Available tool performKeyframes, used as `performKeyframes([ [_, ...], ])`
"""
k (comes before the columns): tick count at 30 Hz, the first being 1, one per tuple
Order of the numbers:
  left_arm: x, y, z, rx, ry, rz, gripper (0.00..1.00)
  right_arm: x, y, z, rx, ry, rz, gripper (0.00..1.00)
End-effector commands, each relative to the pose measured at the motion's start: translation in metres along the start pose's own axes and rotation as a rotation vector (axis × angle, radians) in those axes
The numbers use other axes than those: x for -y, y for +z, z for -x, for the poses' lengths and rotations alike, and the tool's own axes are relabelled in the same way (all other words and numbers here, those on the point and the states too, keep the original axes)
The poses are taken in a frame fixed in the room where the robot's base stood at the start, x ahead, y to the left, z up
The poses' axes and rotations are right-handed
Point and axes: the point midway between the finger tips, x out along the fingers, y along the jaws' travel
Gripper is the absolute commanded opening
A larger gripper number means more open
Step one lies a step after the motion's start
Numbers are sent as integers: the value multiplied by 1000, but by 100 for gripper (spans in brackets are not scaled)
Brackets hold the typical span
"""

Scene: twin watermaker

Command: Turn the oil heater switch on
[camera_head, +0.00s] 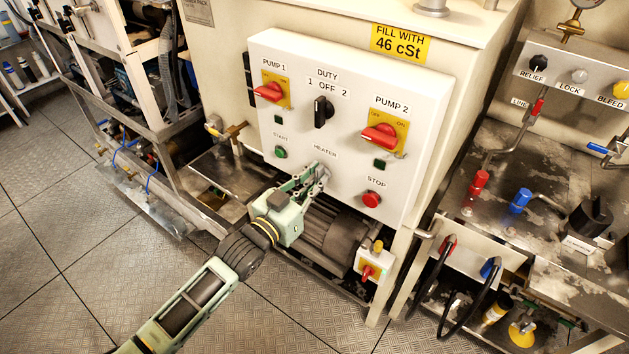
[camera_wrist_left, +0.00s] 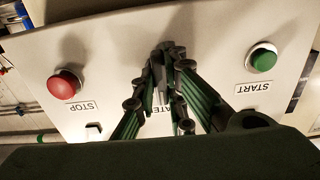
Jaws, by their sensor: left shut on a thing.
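The oil heater switch is below the HEATER label (camera_head: 325,151) on the white control panel (camera_head: 345,75). My left gripper (camera_head: 320,172) is at the panel face just under that label. In the left wrist view the fingers (camera_wrist_left: 165,58) are closed together over the small switch, which they mostly hide along with part of the label. I cannot make out the switch's position. My right gripper is in neither view.
The green START button (camera_head: 281,152) is left of the gripper and the red STOP button (camera_head: 372,199) right of it. Red PUMP 1 (camera_head: 269,92) and PUMP 2 (camera_head: 381,136) handles and the black DUTY knob (camera_head: 322,111) sit above. A motor (camera_head: 330,232) is below.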

Motion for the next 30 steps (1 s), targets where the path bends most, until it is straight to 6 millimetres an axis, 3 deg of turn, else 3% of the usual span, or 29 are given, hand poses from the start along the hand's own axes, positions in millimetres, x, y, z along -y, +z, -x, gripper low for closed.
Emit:
performKeyframes([
  [7,0,2,0,3,0,-4,30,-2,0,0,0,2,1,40],
  [18,0,1,4,1,0,-1,30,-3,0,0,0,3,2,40],
  [23,0,2,28,4,0,-1,30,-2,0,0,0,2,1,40],
  [30,0,2,80,5,0,-1,30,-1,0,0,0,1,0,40],
])
